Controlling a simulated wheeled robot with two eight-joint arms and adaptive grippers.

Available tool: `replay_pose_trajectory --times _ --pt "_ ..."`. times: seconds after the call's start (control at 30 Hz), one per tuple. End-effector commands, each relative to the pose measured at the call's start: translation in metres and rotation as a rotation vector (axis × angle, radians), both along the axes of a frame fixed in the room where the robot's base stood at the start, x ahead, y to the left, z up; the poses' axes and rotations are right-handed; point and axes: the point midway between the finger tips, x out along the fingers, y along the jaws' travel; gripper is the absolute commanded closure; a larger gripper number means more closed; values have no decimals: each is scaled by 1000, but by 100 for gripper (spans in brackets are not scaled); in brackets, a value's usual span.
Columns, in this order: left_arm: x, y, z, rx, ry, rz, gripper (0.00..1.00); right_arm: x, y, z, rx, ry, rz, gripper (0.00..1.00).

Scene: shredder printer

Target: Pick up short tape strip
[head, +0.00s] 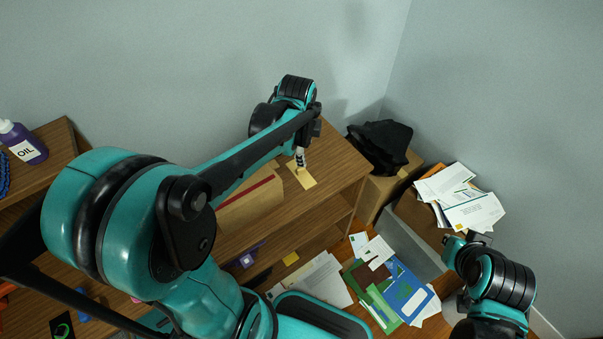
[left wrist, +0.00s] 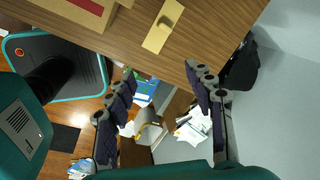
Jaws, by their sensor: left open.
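A short pale-yellow strip (head: 307,181), which looks like the tape strip, lies flat on the wooden shelf top (head: 340,166). In the left wrist view the strip (left wrist: 157,38) is at the top centre, with a small darker patch on it. My left gripper (head: 300,157) is over the strip's far end in the head view and partly covers it. In the left wrist view its fingers (left wrist: 159,72) are spread with nothing between them, and the strip shows beyond the tips. My right gripper (head: 456,247) is at the lower right, far from the strip; its jaws are unclear.
A cardboard box (head: 250,203) with a red stripe stands on the shelf left of the strip. A purple oil bottle (head: 22,143) is at far left. A black bag (head: 380,145) and a box of papers (head: 462,203) are at right. Papers litter the floor.

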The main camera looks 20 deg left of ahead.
Motion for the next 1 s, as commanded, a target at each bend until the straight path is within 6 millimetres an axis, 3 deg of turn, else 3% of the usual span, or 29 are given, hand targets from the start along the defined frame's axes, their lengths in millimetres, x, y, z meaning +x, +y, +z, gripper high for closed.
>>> replay_pose_trajectory --times 0.03,0.2,0.4,0.83,1.0 --pt "15 7 -17 21 37 -107 47 0 0 -3 0 0 0 100" --pt "43 24 -67 59 146 -467 47 0 0 -8 0 0 0 100" --pt "55 34 -103 62 209 -711 47 0 0 -10 0 0 0 100" --pt "57 36 -146 61 217 -757 47 0 0 -27 0 0 0 100" --pt "56 37 -174 61 217 -757 47 0 0 -43 0 0 0 100"
